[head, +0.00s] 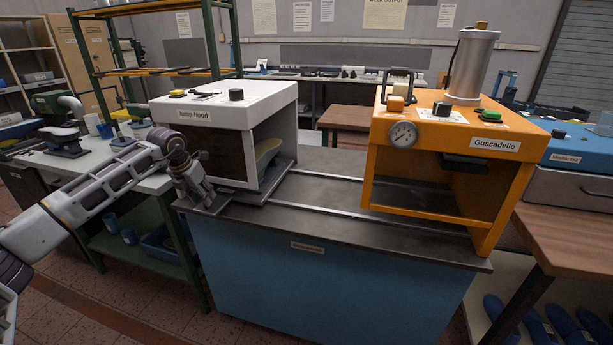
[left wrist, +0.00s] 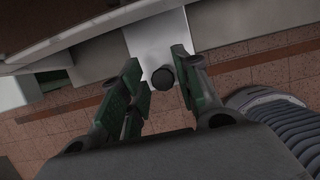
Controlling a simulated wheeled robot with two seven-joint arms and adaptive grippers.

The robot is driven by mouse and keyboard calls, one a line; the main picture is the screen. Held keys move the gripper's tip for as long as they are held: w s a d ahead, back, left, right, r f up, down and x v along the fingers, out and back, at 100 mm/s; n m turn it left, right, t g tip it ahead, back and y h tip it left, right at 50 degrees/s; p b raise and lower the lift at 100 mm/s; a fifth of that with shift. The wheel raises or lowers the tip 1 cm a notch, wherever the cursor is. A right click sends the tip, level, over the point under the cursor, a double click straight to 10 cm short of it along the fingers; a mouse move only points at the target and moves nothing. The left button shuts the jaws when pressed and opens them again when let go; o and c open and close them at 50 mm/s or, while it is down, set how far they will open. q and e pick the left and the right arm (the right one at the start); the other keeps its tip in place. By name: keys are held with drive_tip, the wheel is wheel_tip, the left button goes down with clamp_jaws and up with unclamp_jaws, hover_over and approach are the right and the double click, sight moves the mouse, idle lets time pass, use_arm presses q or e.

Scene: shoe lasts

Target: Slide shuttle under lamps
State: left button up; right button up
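The shuttle (head: 268,184) is a grey plate at the front opening of the white lamp hood (head: 197,140), on the left of the blue bench. A yellowish and blue-grey shoe piece (head: 267,152) sits on it, partly hidden by the hood's wall. My left gripper (head: 207,199) is at the bench's left end, low beside the hood. In the left wrist view, its two fingers (left wrist: 158,62) stand apart on either side of a black knob (left wrist: 163,78) on a pale metal tab (left wrist: 154,44). Gaps show between fingers and knob. My right gripper is not in view.
Metal rails (head: 330,213) run along the bench top from the hood to the orange Guscadello machine (head: 428,115). The bench top between them is clear. A green-framed rack and side table (head: 110,175) stand close on the left, beneath my left arm.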

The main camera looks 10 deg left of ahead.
use_arm(q)
drive_tip(key=shift+d, duration=0.3)
drive_tip(key=shift+r+p, duration=0.1)
drive_tip(key=shift+p, duration=0.2)
drive_tip(key=p+v, duration=0.4)
drive_tip(key=v, duration=0.3)
drive_tip(key=shift+s+r, duration=0.2)
drive_tip(key=shift+r, duration=0.15)
idle(0.4)
idle(1.4)
